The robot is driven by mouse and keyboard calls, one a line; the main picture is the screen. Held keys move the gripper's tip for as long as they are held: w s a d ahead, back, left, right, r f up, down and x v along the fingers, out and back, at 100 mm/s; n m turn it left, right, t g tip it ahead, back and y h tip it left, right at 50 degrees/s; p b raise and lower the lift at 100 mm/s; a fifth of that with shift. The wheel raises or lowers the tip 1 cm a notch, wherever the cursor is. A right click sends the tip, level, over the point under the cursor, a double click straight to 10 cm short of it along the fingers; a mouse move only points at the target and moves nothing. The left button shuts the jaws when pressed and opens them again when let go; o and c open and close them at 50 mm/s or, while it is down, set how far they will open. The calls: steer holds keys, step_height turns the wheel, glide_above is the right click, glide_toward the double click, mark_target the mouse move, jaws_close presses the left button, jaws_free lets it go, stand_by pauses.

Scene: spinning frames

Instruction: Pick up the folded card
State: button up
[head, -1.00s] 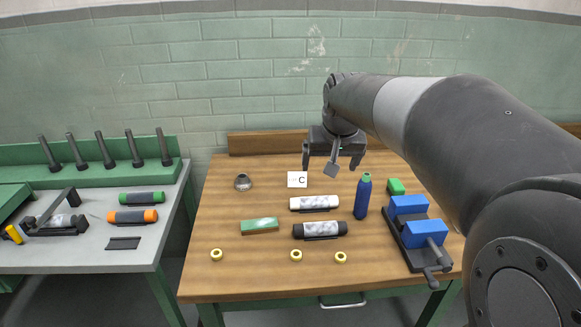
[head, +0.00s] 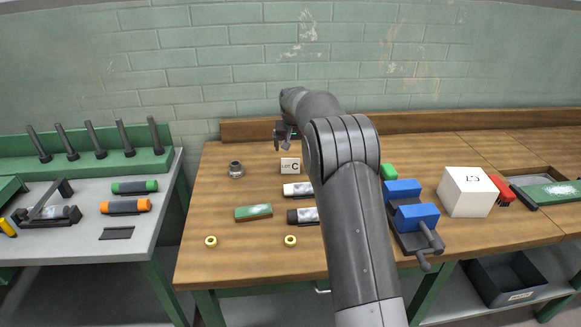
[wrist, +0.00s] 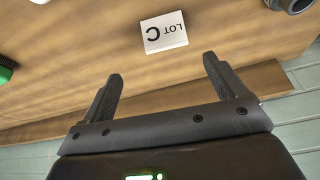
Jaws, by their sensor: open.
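The folded card (head: 290,165) is small and white, marked "LOT C", and stands on the wooden table toward the back. In the wrist view the card (wrist: 164,33) shows upside down, beyond the fingertips and roughly centred between them. My gripper (wrist: 161,70) is open and empty, with its two dark fingers spread apart. In the head view my gripper (head: 283,138) is above and just behind the card, partly hidden by my arm. The card is not touched by the fingers.
A metal ring-like part (head: 236,170) stands left of the card. White (head: 297,190) and dark (head: 301,216) cylinders lie in front, partly hidden by my arm. A green block (head: 253,212), a blue vise (head: 412,214) and a white box (head: 467,191) are also on the table.

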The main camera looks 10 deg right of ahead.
mark_target(291, 159)
steer(key=x, duration=0.6)
steer(key=shift+a+x, duration=0.15)
steer(key=shift+x, duration=1.2)
steer(key=shift+a+x, duration=0.2)
steer(key=shift+x, duration=1.15)
steer(key=shift+r, duration=0.1)
steer(key=shift+c, duration=0.2)
steer(key=c, duration=1)
steer(key=shift+r, duration=0.1)
